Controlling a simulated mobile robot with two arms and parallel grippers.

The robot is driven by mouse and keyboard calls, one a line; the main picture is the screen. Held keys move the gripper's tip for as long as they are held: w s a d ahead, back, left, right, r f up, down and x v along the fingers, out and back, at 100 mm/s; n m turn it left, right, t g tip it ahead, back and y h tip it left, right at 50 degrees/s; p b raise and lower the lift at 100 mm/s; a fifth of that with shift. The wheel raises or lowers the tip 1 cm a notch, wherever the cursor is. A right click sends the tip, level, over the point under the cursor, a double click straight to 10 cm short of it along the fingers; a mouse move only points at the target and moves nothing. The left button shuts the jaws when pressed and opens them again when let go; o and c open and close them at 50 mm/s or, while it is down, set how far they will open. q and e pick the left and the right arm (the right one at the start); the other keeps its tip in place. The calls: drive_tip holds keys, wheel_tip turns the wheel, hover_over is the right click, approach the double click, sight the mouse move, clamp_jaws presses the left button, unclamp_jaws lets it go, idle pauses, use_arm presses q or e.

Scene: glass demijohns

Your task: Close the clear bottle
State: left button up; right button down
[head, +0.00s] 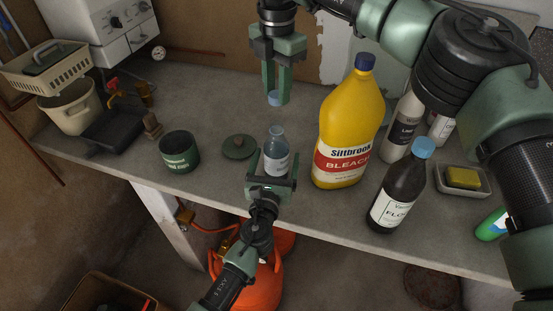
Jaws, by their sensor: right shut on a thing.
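The clear bottle (277,138) stands upright on the grey bench, with a pale label and no cap on its neck. A small blue cap (275,99) is between the fingertips of my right gripper (275,90), which points down and is shut on it. The cap is above the bottle's mouth, with a gap between them. My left gripper (272,170) reaches in from the front, its fingers on either side of the bottle's lower part. I cannot tell whether they touch the glass. The gripper hides the bottle's base.
A yellow bleach bottle (347,125) stands close on the right, with a dark blue-capped bottle (396,190) beyond it. A green tin (179,152) and a green lid (239,147) are on the left. A soap dish (481,190) sits farther right. The bench's front edge is near.

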use_arm(q)
drive_tip(key=shift+w, duration=0.15)
clamp_jaws()
use_arm(e)
hover_over(277, 124)
drive_tip(key=shift+f, duration=2.5)
drive_tip(key=shift+f, duration=0.85)
drive_tip(key=shift+f, duration=0.6)
